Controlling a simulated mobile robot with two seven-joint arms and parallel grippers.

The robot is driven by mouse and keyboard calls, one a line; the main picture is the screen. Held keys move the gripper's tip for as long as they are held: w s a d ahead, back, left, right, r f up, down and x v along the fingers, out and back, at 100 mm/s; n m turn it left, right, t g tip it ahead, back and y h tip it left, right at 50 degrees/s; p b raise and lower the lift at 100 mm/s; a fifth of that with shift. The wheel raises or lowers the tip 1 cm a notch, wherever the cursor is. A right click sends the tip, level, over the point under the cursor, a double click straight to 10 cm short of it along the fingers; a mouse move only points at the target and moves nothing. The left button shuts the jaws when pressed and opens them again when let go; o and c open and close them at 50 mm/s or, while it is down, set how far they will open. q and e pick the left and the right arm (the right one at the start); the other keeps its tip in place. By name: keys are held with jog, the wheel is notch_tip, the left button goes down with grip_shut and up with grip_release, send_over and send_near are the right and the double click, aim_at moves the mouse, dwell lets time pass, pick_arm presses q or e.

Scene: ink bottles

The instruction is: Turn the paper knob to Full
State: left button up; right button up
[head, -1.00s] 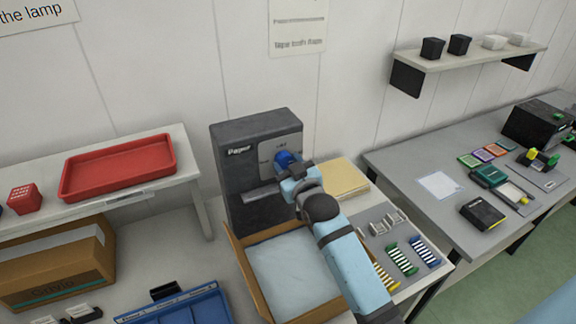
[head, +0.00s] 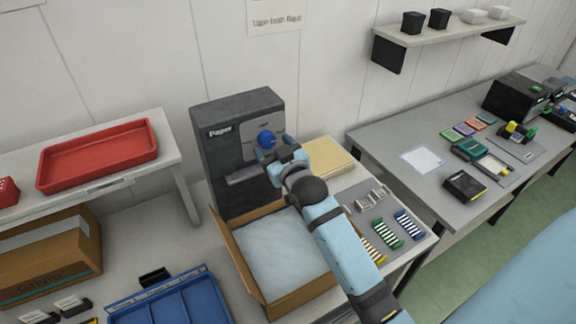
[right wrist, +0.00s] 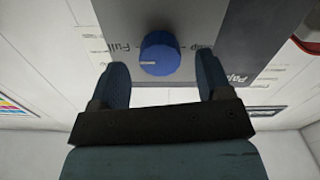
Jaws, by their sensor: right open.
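The blue paper knob (head: 266,138) sits on the pale plate at the front of the dark grey paper machine (head: 207,165). In the right wrist view the knob (right wrist: 160,52) has a light mark on its lower left side, toward the left. The printed word Full is left of it, and other lettering to the right is partly hidden. My right gripper (head: 272,154) is open in front of the knob. Its two fingers (right wrist: 163,72) stand left and right of the knob with gaps on both sides. My left gripper is not in view.
An open cardboard box (head: 239,259) with a whitish filling stands below the machine. A yellowish stack (head: 328,160) is to its right, and striped items (head: 386,233) lie near my right arm. A red tray (head: 97,157) is on the left, a blue tray (head: 170,300) at the front.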

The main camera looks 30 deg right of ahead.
pick_arm(q)
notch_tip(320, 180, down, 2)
jog(key=b, duration=0.2)
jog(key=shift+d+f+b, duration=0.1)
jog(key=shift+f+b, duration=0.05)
jog(key=shift+b, duration=0.2)
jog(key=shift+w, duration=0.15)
pick_arm(e)
jog(key=s, duration=1.2)
jog(key=shift+a, duration=0.35)
jog(key=shift+s, duration=0.15)
